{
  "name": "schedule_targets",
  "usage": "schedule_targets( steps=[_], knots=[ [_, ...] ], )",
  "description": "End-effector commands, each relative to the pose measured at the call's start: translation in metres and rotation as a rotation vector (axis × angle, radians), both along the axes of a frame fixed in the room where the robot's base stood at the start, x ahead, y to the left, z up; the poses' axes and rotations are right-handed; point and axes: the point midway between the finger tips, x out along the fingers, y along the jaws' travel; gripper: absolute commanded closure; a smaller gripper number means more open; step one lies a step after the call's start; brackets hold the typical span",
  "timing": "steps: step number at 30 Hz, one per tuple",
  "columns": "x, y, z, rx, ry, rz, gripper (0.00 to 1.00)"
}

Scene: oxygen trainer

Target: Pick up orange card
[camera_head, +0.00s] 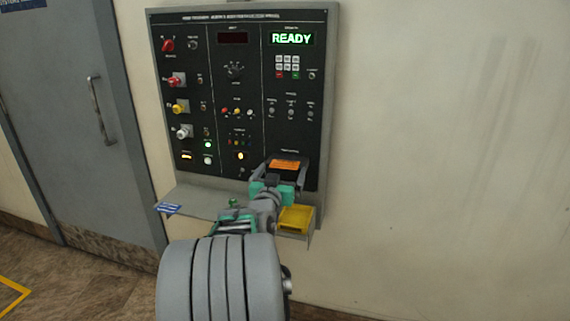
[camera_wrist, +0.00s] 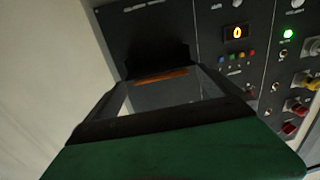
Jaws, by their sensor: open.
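The orange card (camera_head: 285,164) is at the lower right of the black control panel (camera_head: 225,110), in or in front of a dark slot area. My gripper (camera_head: 281,170) is open, and its two fingers reach up to either side of the card in the head view. In the wrist view, the card (camera_wrist: 162,76) shows as a thin orange strip between the tips of my open gripper (camera_wrist: 167,77). I cannot tell whether either finger touches it.
A grey ledge (camera_head: 207,201) runs below the panel, with a blue-and-white label (camera_head: 167,208) at its left end. A yellow tray (camera_head: 296,217) is at its right. A grey door (camera_head: 75,120) stands left; the wall right is bare.

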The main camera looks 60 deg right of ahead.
Motion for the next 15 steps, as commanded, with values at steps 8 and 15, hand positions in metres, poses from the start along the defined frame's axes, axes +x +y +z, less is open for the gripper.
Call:
schedule_targets(
  steps=[8, 15],
  knots=[
    [0.0013, -0.0021, 0.0002, -0.001, -0.001, 0.002, 0.04],
    [0.0012, -0.0019, 0.0000, 0.000, -0.001, 0.002, 0.24]
  ],
)
